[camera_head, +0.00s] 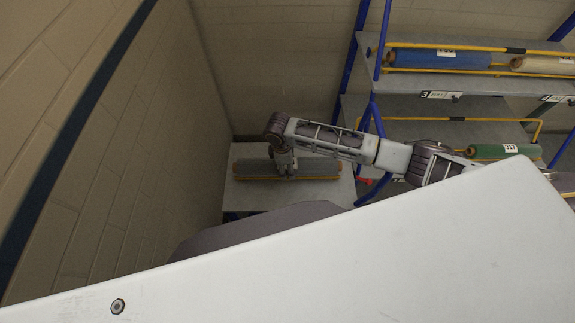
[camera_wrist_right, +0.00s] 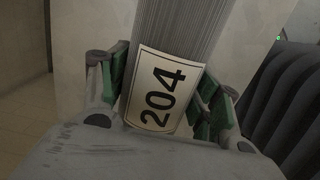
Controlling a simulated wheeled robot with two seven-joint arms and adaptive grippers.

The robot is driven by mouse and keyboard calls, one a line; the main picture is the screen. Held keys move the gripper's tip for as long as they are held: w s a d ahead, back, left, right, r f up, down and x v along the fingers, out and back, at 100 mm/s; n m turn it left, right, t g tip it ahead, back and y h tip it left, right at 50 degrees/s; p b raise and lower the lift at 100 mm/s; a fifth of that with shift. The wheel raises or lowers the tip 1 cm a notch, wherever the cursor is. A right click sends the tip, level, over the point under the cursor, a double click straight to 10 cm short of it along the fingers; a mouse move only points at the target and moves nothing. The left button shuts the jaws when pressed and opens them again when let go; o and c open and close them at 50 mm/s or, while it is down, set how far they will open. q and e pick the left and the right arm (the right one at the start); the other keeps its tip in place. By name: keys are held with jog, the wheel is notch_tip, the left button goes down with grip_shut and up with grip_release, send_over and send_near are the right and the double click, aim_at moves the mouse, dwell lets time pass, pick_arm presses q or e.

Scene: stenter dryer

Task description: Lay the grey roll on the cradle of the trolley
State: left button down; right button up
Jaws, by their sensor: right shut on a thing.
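The grey roll (camera_head: 253,167) lies crosswise over a low grey top (camera_head: 255,198) in the corner, with a yellow bar along its near side. I cannot tell whether the roll rests there or hangs just above, nor whether this top belongs to the trolley. My right gripper (camera_head: 286,168) reaches down onto the middle of the roll. In the right wrist view the ribbed grey roll (camera_wrist_right: 185,30) sits between the green-padded fingers (camera_wrist_right: 165,95), its white label reading 204. The gripper is shut on it. My left gripper is out of view.
At right stands a blue-framed rack with yellow rails, holding a blue roll (camera_head: 440,59), a beige roll (camera_head: 545,66) and a green roll (camera_head: 503,151). A brick wall (camera_head: 130,150) closes in on the left. A large white panel (camera_head: 330,260) hides the foreground.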

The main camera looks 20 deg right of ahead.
jog(key=o, duration=1.5)
jog(key=shift+w+a+r+b, duration=0.15)
jog(key=shift+a+r, duration=0.1)
jog(key=shift+r, duration=1.75)
jog(key=shift+a+r+b, duration=0.1)
jog(key=shift+a+r, duration=0.1)
jog(key=shift+r, duration=1.8)
jog(key=shift+w+a+r+b, duration=0.15)
jog(key=shift+a+r, duration=0.1)
jog(key=shift+r, duration=1.75)
